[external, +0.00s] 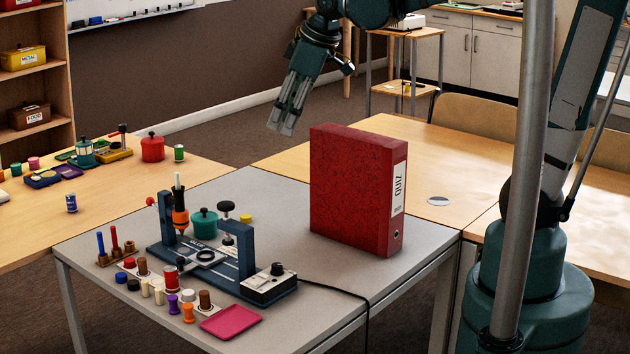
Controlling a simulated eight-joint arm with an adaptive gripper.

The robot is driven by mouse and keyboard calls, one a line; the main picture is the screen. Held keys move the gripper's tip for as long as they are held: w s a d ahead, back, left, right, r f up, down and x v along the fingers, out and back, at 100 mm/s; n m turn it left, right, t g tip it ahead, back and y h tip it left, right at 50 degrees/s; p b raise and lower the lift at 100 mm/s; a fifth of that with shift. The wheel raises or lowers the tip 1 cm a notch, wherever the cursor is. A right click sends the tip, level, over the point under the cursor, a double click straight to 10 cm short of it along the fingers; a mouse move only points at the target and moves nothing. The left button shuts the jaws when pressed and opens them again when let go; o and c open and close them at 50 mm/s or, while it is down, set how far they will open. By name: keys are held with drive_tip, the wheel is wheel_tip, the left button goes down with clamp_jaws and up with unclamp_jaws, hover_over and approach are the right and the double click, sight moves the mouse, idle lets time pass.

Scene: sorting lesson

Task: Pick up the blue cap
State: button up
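A small blue cap (121,278) lies on the grey table at the front left, among several small coloured pieces. A darker, navy or black round piece (134,285) is right beside it. My gripper (281,129) hangs in the air, fingers pointing down, well above and to the right of the cap, near the red binder. Its fingers look close together, but I cannot tell whether there is a gap between them. I see nothing held in it.
A tall red binder (345,190) stands upright on the grey table (300,265). A dark blue stand (237,257) holding a soldering iron (180,207) is behind the small pieces, with a cable running right. A pink tray (231,322) lies at the front. Pegs stand in a wooden rack (117,257).

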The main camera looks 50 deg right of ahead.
drive_tip(key=w+a+f+n+g, duration=0.1)
drive_tip(key=w+a+f+n, duration=0.15)
drive_tip(key=w+a, duration=0.55)
drive_tip(key=n+g+p, duration=0.2)
drive_tip(key=n+g, duration=0.2)
drive_tip(key=n, duration=0.6)
hover_over(122, 274)
drive_tip(key=shift+h, duration=0.4)
wheel_tip(122, 274, down, 24)
drive_tip(key=shift+s+a+f, duration=0.1)
drive_tip(key=shift+f, duration=0.05)
drive_tip(key=shift+f+b, duration=0.4)
drive_tip(key=shift+f, duration=0.85)
